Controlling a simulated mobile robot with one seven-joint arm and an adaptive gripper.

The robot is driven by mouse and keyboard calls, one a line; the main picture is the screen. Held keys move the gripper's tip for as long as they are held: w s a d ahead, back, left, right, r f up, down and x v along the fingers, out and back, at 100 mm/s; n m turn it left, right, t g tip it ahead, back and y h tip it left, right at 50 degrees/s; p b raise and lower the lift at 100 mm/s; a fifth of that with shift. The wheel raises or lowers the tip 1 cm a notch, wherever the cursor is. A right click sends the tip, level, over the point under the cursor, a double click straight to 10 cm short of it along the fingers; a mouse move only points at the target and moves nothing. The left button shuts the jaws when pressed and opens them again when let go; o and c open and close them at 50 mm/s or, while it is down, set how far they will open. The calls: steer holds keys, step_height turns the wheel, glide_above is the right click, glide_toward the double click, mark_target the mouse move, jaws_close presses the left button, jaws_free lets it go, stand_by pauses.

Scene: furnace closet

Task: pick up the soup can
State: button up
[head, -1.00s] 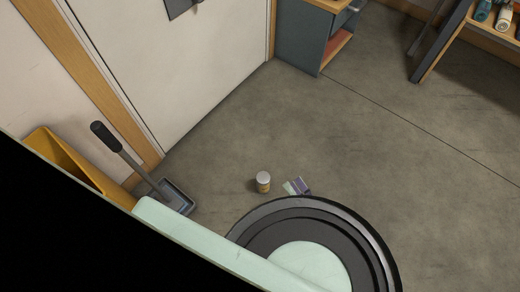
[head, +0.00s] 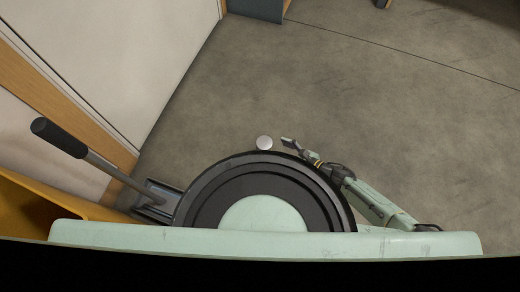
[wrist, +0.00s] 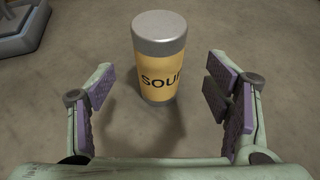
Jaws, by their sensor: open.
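The soup can (wrist: 158,75) stands upright on the concrete floor in the wrist view. It has a yellow label reading "SOUP" and a silver lid. In the head view only the round silver top of the can (head: 264,143) shows, just beyond my base. My gripper (wrist: 170,90) is open, with one purple-padded finger to each side of the can. The can looks a little beyond the fingertips, and I see no contact. In the head view my gripper (head: 288,143) is low, just right of the can.
A white door (head: 130,55) is at the upper left. A blue-grey cabinet (head: 257,9) stands at the back. The floor beyond the can is clear.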

steer(key=x, duration=0.2)
steer(key=b+x, duration=0.1)
steer(key=x, duration=0.5)
steer(key=shift+s+d+f, duration=0.1)
steer(key=shift+d+f, duration=0.05)
steer(key=shift+f, duration=0.1)
steer(key=c, duration=1.3)
steer(key=shift+o, duration=0.2)
